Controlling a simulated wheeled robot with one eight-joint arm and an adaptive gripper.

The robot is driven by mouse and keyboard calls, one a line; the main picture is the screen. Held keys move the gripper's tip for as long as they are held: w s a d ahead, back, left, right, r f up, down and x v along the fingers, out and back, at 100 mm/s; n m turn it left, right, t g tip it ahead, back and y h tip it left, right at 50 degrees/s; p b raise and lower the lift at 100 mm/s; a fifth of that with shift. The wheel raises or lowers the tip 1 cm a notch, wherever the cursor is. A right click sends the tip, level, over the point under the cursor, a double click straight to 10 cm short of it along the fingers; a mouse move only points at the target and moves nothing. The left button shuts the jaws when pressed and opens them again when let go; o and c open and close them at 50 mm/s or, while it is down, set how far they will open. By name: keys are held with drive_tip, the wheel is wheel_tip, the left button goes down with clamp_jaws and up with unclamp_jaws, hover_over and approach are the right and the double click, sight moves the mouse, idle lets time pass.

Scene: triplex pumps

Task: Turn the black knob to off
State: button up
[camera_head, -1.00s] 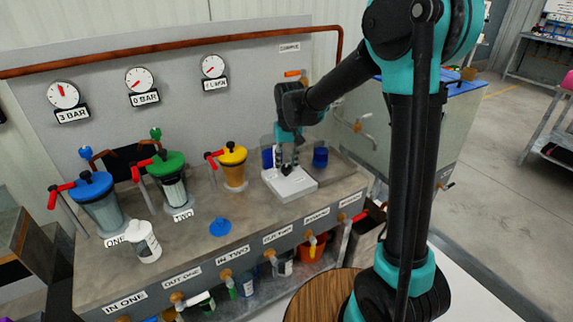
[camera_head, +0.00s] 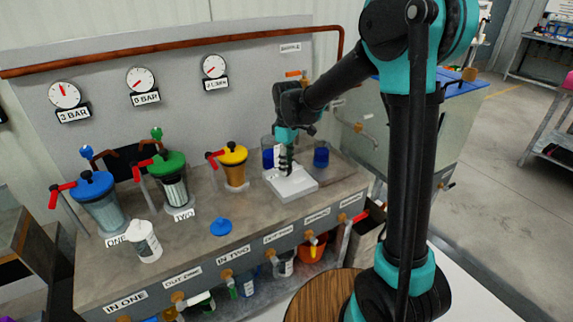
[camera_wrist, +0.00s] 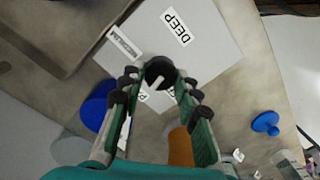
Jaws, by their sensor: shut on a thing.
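The black knob (camera_wrist: 160,71) sits on a white box with labels, one reading DEEP (camera_wrist: 179,26). A pale pointer mark crosses the knob. In the wrist view my gripper (camera_wrist: 158,82) has its green and black fingers on either side of the knob, shut on it. In the head view my gripper (camera_head: 287,168) points down at the white box (camera_head: 297,188) and hides most of the knob. Other labels on the box are partly covered by the fingers.
Blue (camera_head: 93,185), green (camera_head: 167,164) and yellow (camera_head: 233,153) lidded vessels with red handles stand left of the box. A blue cap (camera_head: 220,227) and white bottle (camera_head: 144,240) are on the bench. Blue containers stand behind the box. Gauges (camera_head: 141,79) hang on the panel.

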drive_tip(key=n, duration=1.2)
drive_tip(key=shift+s, duration=0.1)
drive_tip(key=shift+n, duration=0.3)
idle(0.3)
drive_tip(key=o, duration=1.2)
drive_tip(key=shift+c, duration=0.2)
wheel_tip(320, 180, up, 12)
drive_tip(key=shift+a, duration=0.2)
